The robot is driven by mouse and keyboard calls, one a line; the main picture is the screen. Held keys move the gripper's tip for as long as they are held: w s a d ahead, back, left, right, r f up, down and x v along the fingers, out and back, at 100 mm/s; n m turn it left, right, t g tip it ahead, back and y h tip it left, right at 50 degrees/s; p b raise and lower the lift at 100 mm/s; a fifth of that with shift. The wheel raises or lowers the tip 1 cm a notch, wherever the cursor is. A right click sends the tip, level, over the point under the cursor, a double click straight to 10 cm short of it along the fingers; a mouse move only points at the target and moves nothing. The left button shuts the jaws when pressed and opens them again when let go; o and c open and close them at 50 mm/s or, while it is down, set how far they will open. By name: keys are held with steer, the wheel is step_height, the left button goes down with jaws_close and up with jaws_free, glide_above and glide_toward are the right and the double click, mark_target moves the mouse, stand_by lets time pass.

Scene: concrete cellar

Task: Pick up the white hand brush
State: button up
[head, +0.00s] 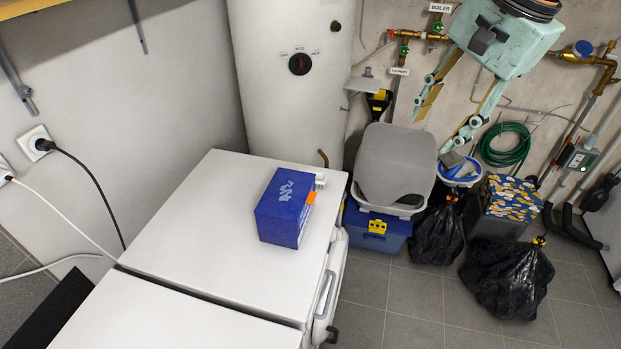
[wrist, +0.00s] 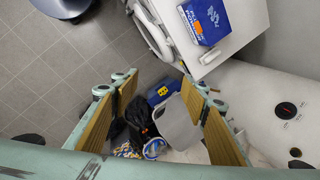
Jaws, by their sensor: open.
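A small white piece (head: 320,180) shows on the white machine top (head: 225,205), beside the back right corner of the blue box (head: 287,208). It may be the white hand brush; most of it is hidden, so I cannot tell for sure. In the wrist view a white bit (wrist: 208,56) shows by the blue box (wrist: 212,18) at the machine's edge. My gripper (head: 436,125) is open and empty, high up to the right of the machine, well apart from the box. Its two fingers also frame the wrist view (wrist: 148,88).
Right of the machine stand a grey bin (head: 395,165) on a blue toolbox (head: 376,232), a bucket (head: 462,172) with blue and whitish things, and black bags (head: 507,278). A white boiler (head: 290,95) stands behind. The machine top's front is clear.

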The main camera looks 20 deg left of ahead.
steer(key=w+a+f+m, duration=0.2)
steer(key=w+a+f, duration=0.2)
steer(key=w+a, duration=0.25)
steer(key=m+g+y+p, duration=0.2)
steer(key=m+p, duration=0.2)
steer(key=m, duration=0.3)
glide_above(312, 171)
steer(key=d, duration=0.5)
step_height(312, 171, down, 25)
steer(key=shift+w+r, duration=0.1)
steer(key=shift+a, duration=0.1)
steer(key=shift+x, duration=4.25)
steer(key=shift+x, duration=2.65)
steer(key=shift+c, duration=0.7)
